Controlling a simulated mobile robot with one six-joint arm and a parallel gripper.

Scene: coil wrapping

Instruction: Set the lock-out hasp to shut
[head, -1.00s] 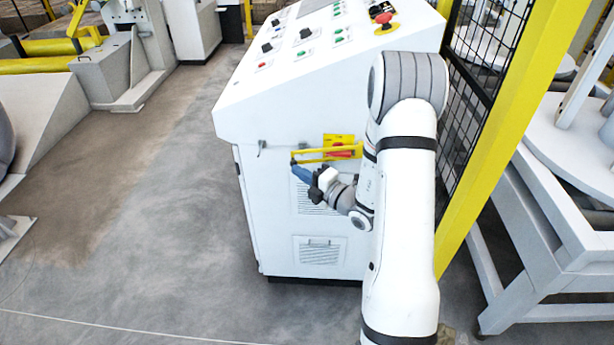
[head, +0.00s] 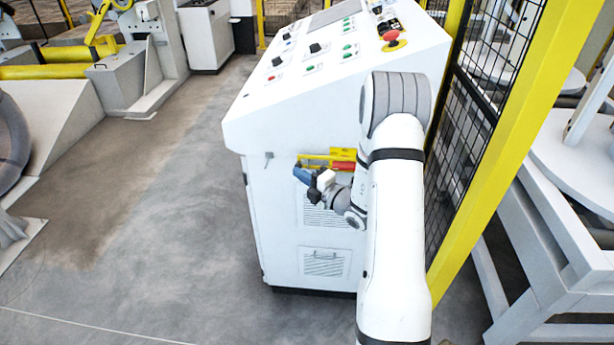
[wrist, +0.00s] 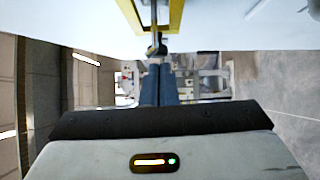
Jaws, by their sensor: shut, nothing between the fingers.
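The lock-out hasp is a yellow frame (head: 314,158) on the side of the white cabinet, beside a red and yellow part (head: 343,155). It projects to the left of that part. In the wrist view the yellow hasp frame (wrist: 176,14) is at the top, with a small dark piece at its near end. My gripper (head: 300,173) has blue fingers and is just below the hasp's left end. In the wrist view my gripper's fingers (wrist: 157,68) are together and empty, with tips at the dark piece. Whether they touch it I cannot tell. My wrist is close to the red part.
The white control cabinet (head: 262,225) has a sloped button panel and a red emergency stop (head: 391,37). A yellow post and black mesh fence (head: 460,135) stand to the right, close to my arm. The floor (head: 170,240) left of the cabinet is clear.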

